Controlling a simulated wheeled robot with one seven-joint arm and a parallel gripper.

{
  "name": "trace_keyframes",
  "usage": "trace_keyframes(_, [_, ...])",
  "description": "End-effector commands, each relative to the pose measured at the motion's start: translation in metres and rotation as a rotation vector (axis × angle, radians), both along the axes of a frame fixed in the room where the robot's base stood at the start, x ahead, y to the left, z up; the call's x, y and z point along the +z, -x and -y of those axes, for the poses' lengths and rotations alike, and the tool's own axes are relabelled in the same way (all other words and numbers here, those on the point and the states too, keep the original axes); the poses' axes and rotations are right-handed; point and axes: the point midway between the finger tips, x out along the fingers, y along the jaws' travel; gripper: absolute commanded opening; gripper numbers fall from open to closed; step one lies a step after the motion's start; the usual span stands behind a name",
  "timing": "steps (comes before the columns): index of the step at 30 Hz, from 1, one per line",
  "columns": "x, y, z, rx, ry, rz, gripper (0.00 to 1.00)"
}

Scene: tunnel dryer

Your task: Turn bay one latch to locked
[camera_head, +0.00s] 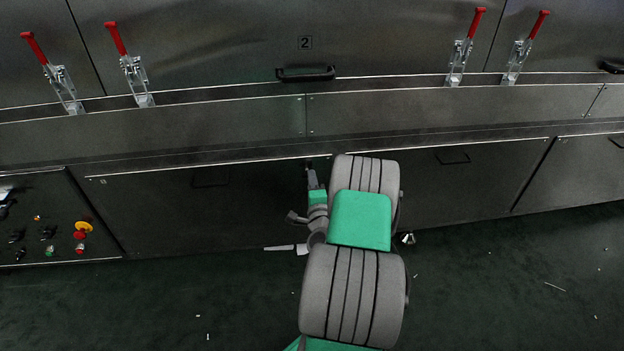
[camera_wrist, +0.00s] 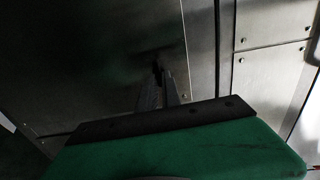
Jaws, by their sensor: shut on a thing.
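A small dark latch (camera_head: 309,166) sits at the top edge of the lower panels, near the seam between two of them, mostly hidden by my gripper. I read no bay number on it. My gripper (camera_head: 312,178) reaches up to it and is shut on it. In the wrist view the two grey fingers of my gripper (camera_wrist: 162,84) point at the dark metal panel, with the small dark latch (camera_wrist: 156,70) at their tips. The latch's angle is too dark and small to tell.
Several red-handled clamps, one at the left (camera_head: 62,85), stand upright along the ledge. A door marked 2 (camera_head: 305,43) has a black handle (camera_head: 305,74). A control panel (camera_head: 50,225) with a yellow-and-red button is at lower left. The green floor (camera_head: 480,290) has small scraps but is mostly clear.

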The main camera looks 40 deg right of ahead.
Motion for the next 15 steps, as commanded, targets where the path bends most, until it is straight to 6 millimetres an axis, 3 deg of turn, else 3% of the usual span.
trace_keyframes(15, [-0.0004, 0.0003, 0.0005, -0.002, -0.026, 0.018, 0.0])
